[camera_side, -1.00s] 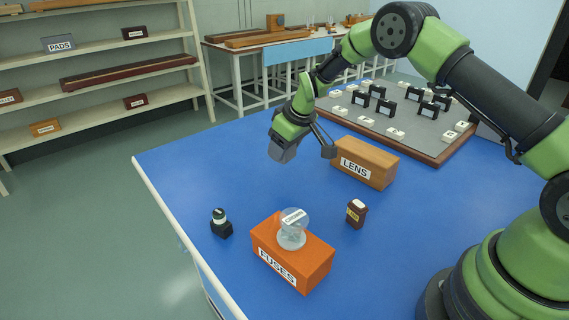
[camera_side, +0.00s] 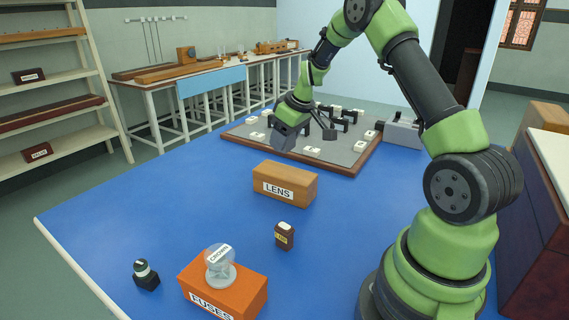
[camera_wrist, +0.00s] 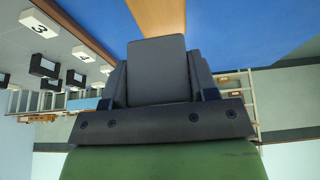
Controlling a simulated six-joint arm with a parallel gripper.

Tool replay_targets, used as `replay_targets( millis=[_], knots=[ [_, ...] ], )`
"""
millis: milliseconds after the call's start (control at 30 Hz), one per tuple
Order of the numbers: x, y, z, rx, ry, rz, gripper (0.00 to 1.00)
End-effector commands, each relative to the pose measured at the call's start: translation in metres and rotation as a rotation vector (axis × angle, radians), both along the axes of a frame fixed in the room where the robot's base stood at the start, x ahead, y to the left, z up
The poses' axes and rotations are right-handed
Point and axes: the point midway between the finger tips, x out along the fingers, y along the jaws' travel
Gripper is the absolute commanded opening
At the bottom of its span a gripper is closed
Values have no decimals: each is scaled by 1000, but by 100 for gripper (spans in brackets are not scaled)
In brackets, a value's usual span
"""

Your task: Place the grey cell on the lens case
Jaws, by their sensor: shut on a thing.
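The lens case is a light-brown box labelled LENS (camera_side: 285,183) on the blue table in the side view. A brown surface, probably its top, shows at the upper middle of the wrist view (camera_wrist: 158,16). My gripper (camera_side: 284,139) is above the table and appears just above the lens case in the side view, apart from it; their distance in depth is unclear. The gripper is shut. A grey block between its jaws in the wrist view (camera_wrist: 157,72) appears to be the grey cell, though its grey blends with the gripper and its lower part is hidden.
An orange FUSES box (camera_side: 243,294) carries a clear round piece (camera_side: 220,262). A grey board (camera_side: 346,157) with numbered blocks lies behind. Blue table left of the case is clear.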

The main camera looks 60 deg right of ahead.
Motion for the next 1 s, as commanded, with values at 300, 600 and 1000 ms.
replay_targets(
  millis=[300,600,1000],
  knots=[
    [0,1,-43,1,3,-1,26],
    [1,0,-62,-3,-1,1,26],
    [1,0,-64,-1,0,1,78]
  ],
)
